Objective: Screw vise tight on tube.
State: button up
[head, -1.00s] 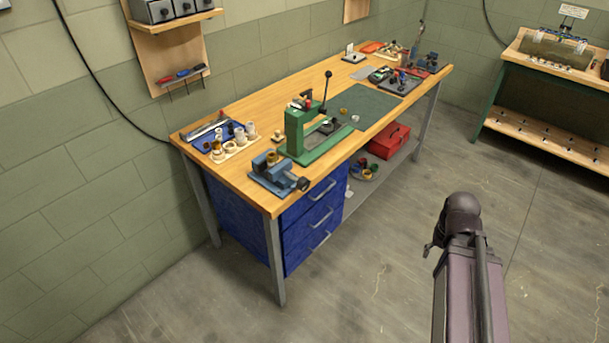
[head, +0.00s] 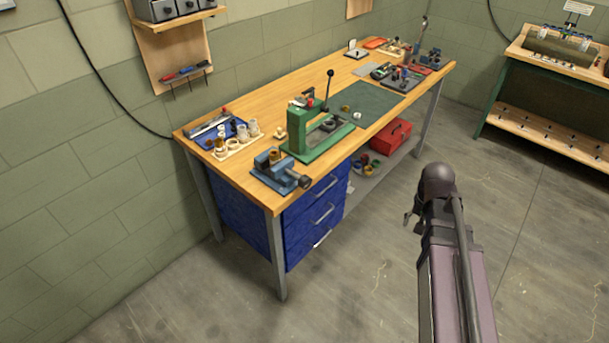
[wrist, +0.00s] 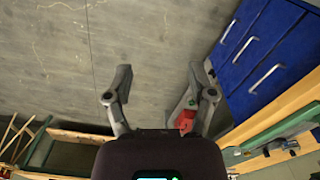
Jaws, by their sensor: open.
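The blue vise (head: 278,173) stands on the near left end of the wooden workbench, with its screw end (head: 304,181) toward the front edge. A brownish piece (head: 274,157) shows at its jaws; I cannot tell at this size whether it is the tube. In the wrist view my gripper (wrist: 158,82) has its two fingers spread wide with nothing between them, over the bare floor. The vise does not show in the wrist view. In the head view my arm is at the right, well apart from the bench, and the fingers are mostly hidden.
A green arbor press (head: 300,132) stands just behind the vise. Blue drawers (head: 315,215) sit under the near end, and a red toolbox (head: 391,137) lies on the lower shelf. A second bench (head: 550,85) is at the far right. The floor before the workbench is clear.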

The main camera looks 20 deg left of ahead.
jog(key=w+a+r+m+p, duration=0.1)
jog(key=w+a+r+p, duration=0.15)
jog(key=w+a, duration=0.45)
jog(key=w+a+r+m+p, duration=0.1)
jog(key=w+a+r+p, duration=0.15)
jog(key=a, duration=0.75)
notch_tip(320, 180, up, 4)
jog(key=m+p, duration=0.2)
jog(key=p, duration=0.1)
send_over(306, 176)
jog(key=shift+s, duration=0.1)
jog(key=shift+f, duration=0.1)
notch_tip(306, 176, down, 14)
jog(key=b, duration=1.3)
jog(key=shift+r, duration=0.25)
jog(key=c, duration=1)
